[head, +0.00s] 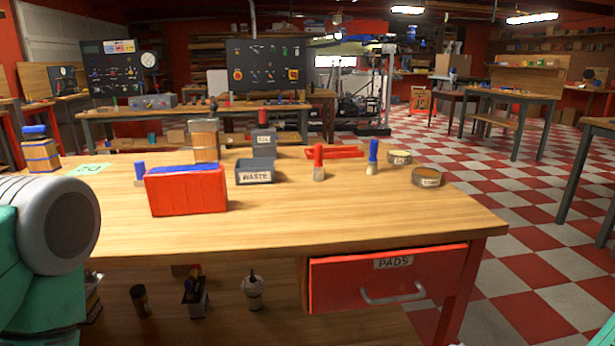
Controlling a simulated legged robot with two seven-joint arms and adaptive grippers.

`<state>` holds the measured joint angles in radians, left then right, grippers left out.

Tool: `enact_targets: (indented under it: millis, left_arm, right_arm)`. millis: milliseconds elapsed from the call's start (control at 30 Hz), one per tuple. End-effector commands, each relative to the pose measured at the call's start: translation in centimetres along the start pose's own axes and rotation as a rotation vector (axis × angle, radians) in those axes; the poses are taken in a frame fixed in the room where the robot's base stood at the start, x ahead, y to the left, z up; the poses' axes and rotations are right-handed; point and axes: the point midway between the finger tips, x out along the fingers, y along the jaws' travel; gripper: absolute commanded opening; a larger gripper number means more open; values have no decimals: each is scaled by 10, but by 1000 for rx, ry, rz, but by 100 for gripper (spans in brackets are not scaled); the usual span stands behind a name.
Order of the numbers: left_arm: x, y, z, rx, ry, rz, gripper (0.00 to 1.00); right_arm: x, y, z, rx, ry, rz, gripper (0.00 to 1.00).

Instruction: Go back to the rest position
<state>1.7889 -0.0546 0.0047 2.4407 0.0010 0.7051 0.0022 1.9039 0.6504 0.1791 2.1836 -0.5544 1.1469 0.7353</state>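Neither of my grippers shows in the head view. Part of my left arm (45,240) fills the lower left edge, in front of the workbench (330,225). A small piece of my body shows at the lower right corner. On the bench a red box with a blue top (187,190) stands near the front left. No ducted rotor can be made out with certainty.
A waste tray (255,175), a red-handled brush (319,163), a blue-handled brush (373,157) and two round tins (427,177) stand on the bench. A red PADS drawer (385,277) sits below the top. The bench's front middle is clear; checkered floor lies right.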

Motion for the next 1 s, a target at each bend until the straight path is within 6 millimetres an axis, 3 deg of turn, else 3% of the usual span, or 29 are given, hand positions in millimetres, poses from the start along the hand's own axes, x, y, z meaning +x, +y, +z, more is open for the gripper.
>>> enact_targets:
  millis: [33,100,200,300,400,500,633,1000]
  left_arm:
    - [-17,0,-1,0,0,0,76]
    - [-29,0,-2,0,1,0,76]
    - [-44,0,-3,0,1,0,76]
    - [-58,0,-3,0,0,0,76]
    - [-67,0,-4,0,0,0,76]
    - [-72,-1,-4,0,0,0,76]
    - [-74,-1,-4,0,0,0,76]
    - [-74,-1,-4,0,0,0,76]
  right_arm:
    - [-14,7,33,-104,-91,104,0]
    - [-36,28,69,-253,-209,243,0]
    - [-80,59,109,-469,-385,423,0]
    - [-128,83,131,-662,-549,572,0]
    - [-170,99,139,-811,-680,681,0]
    - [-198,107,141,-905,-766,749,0]
    - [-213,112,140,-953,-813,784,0]
    - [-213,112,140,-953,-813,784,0]
